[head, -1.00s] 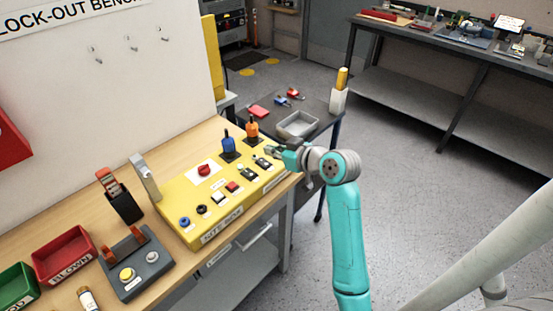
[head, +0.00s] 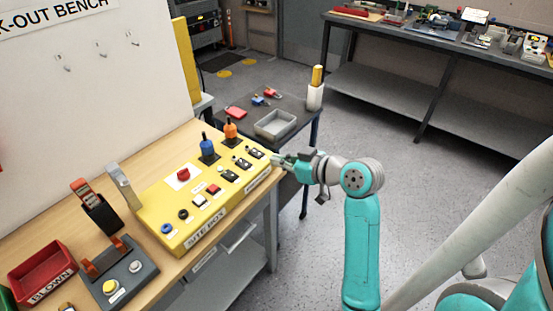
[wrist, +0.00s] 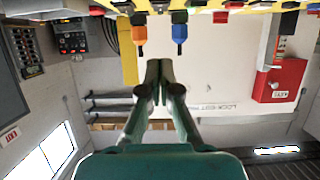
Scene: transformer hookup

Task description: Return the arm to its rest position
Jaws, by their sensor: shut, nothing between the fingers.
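My gripper (head: 279,159) is at the right end of the yellow site box (head: 151,212), just off its front right edge in the head view. The teal arm reaches up from the bottom of that view. In the wrist view my gripper (wrist: 159,66) has its fingers together with nothing between them. The orange handle (wrist: 139,36) and blue handle (wrist: 180,34) show beyond the fingertips there, with a visible gap. In the head view the blue handle (head: 207,146) and orange handle (head: 231,131) stand upright on the box.
The wooden bench (head: 141,163) holds a red BLOWN bin (head: 42,272) and a grey block with yellow button (head: 121,271). A dark side table (head: 297,107) with a grey tray (head: 276,124) stands behind. Open floor (head: 425,190) lies to the right.

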